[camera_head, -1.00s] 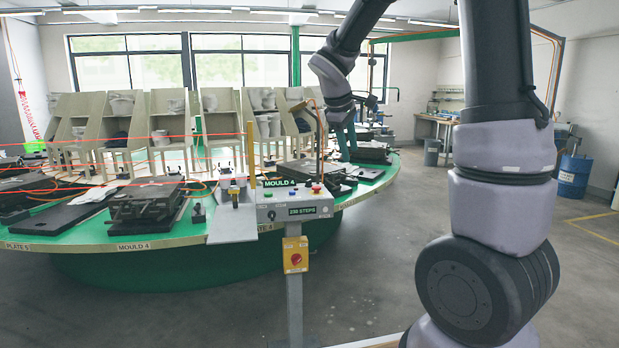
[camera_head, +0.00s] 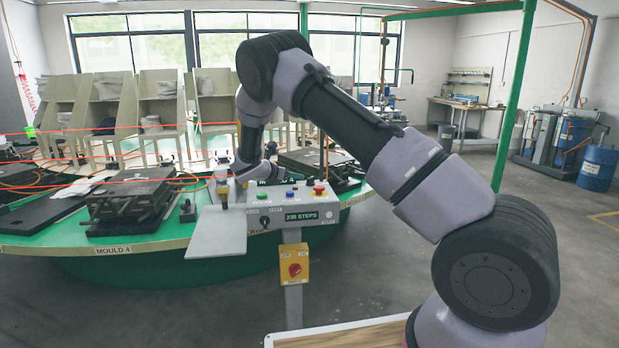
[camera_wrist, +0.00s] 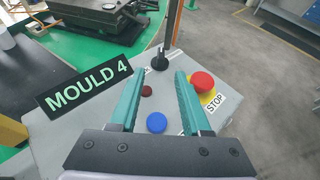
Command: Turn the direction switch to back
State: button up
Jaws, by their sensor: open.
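The grey control box (camera_head: 300,211) stands on a post in front of the round green table. A black knob (camera_head: 265,221) on its front face, beside the "230 STEPS" display (camera_head: 301,216), looks like the direction switch; its setting is too small to read. My gripper (camera_wrist: 158,75) is open and empty above the box top, its teal fingers pointing toward the far edge. Between and beyond the fingers, the wrist view shows a dark red button (camera_wrist: 147,91), a blue button (camera_wrist: 157,122) and a black upright fitting (camera_wrist: 160,62). The front knob is not visible there.
A red stop button (camera_wrist: 202,82) sits close beside the right finger. The "MOULD 4" sign (camera_wrist: 88,88) stands left of the fingers. A yellow box with a red rotary switch (camera_head: 294,265) hangs on the post below. Moulds (camera_head: 131,200) lie on the table (camera_head: 230,262).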

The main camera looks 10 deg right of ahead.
aim_at(310, 178)
jog(key=x, duration=1)
grip_shut()
